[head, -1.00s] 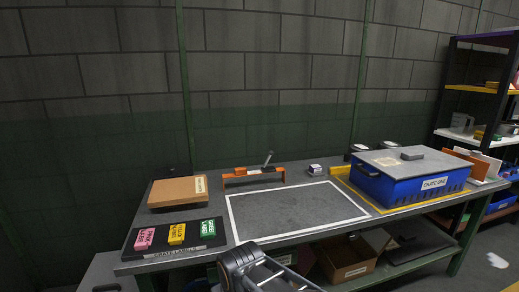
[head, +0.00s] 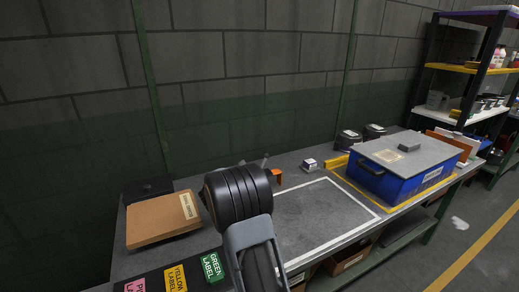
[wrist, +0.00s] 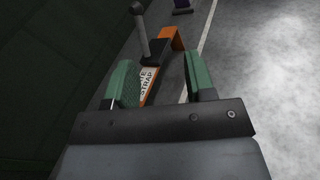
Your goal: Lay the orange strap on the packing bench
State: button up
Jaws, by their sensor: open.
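The orange strap (head: 276,176) stands at the back of the packing bench (head: 290,163), behind the white outlined rectangle. In the head view my arm hides most of it; one orange end and its grey lever show. In the wrist view the strap (wrist: 173,40) is an orange-and-black bracket shape with a white label partly reading "STRAP" and a grey upright lever. My gripper (wrist: 162,82) is open, its two green fingertips on either side of the strap's labelled near part. I cannot tell whether they touch it. The gripper itself is hidden in the head view.
A blue lidded crate (head: 385,185) stands on the right of the bench. A cardboard box (head: 160,218) and coloured label blocks (head: 212,266) lie on the left. A small box (head: 309,165) is at the back. The white outlined rectangle (head: 335,245) is empty.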

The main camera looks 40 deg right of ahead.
aim_at(266, 156)
jog(key=w+d, duration=0.2)
jog(key=d, duration=0.3)
jog(key=w+d+n+t+p, duration=0.1)
jog(key=w+d, duration=0.1)
jog(key=d, duration=0.3)
jog(key=w+d+n+p, duration=0.1)
jog(key=d, duration=0.4)
jog(key=shift+w+h, duration=0.4)
jog(key=shift+c, duration=0.2)
grip_shut()
